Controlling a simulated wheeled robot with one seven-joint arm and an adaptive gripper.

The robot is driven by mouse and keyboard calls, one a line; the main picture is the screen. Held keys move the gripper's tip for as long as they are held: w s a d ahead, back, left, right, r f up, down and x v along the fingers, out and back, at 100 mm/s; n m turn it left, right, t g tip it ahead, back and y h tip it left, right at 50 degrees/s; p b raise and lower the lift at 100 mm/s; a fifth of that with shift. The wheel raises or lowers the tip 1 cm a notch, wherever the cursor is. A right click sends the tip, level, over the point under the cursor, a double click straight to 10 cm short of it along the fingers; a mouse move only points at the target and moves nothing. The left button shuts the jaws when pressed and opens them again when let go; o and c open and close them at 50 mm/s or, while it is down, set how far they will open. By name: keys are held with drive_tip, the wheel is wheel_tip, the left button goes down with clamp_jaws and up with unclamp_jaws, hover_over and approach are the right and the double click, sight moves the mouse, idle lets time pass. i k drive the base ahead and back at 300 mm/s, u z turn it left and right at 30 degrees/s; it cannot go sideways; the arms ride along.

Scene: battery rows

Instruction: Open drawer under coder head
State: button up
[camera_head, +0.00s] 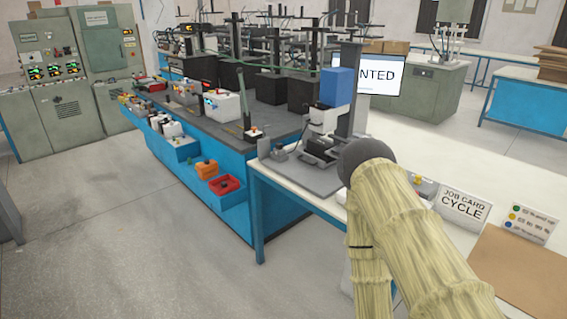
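What looks like the coder head is a blue block (338,87) on a dark upright column (352,60), with a white and black unit (323,120) below it. It stands on a grey base plate (300,172) at the left end of a white-topped bench (400,215). I cannot make out a drawer under it. My arm, in a pale yellow sleeve with a dark rounded joint, covers part of the bench front to the right of the base plate. My gripper is not in view.
A blue bench with a dark top (262,112) stands left of the white bench, with red (224,185) and orange (207,169) bins along its front. The floor (110,230) at left is clear.

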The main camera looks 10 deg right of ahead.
sight(310, 158)
drive_tip(key=u, duration=0.3)
drive_tip(key=i, duration=1.05)
drive_tip(key=z, duration=0.45)
